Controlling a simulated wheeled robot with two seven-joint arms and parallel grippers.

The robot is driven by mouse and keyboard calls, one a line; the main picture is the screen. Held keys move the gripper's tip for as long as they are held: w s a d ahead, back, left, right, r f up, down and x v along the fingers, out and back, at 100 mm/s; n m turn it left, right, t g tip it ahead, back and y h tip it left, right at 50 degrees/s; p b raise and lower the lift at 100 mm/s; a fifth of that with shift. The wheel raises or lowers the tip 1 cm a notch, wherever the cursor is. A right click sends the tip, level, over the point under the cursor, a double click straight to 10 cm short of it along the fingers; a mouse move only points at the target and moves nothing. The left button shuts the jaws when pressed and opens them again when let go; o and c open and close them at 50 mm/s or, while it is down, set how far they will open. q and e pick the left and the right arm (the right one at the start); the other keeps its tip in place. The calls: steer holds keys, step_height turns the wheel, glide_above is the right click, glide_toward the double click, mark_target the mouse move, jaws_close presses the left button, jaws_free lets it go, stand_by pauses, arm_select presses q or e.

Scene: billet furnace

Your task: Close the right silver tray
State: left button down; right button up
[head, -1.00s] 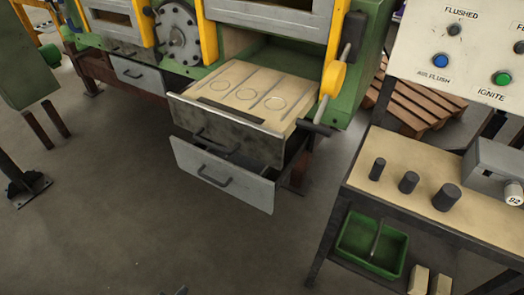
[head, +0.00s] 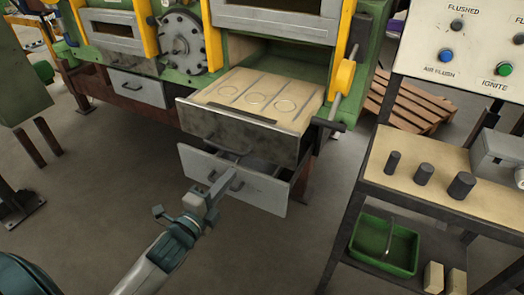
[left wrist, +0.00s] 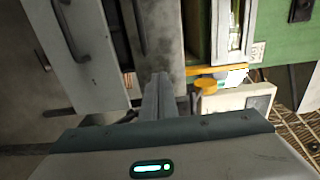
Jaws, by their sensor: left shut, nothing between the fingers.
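The right silver tray (head: 262,192) is the lower drawer under the right furnace door, and it is pulled out. Its flat silver front has a dark handle, partly covered by my left gripper (head: 234,165). That gripper is shut and empty, with its fingertips at the upper part of the tray front; I cannot tell whether they touch. In the left wrist view, the shut fingers (left wrist: 160,92) show beside the silver front (left wrist: 82,60), which stands at the left with its handle. My right gripper is not in view.
Above the silver tray, a wider drawer (head: 238,132) with a sand-coloured top is also out. A smaller left silver tray (head: 138,88) appears closed. A bench (head: 410,165) with dark cylinders and a green bin (head: 372,262) stands at the right. Floor in front is clear.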

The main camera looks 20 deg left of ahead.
arm_select(q)
steer(key=shift+w, duration=0.2)
steer(key=p, duration=0.3)
glide_toward(258, 142)
steer(key=w, duration=0.5)
steer(key=shift+w+d+r, duration=0.1)
steer(key=shift+d+r, duration=0.1)
steer(key=shift+d, duration=0.15)
steer(key=shift+w, duration=0.6)
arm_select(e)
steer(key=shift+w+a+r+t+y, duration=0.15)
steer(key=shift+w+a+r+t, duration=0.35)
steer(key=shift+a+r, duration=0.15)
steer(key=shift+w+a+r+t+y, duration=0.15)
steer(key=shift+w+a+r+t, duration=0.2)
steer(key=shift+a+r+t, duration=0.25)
arm_select(q)
steer(key=shift+w, duration=0.1)
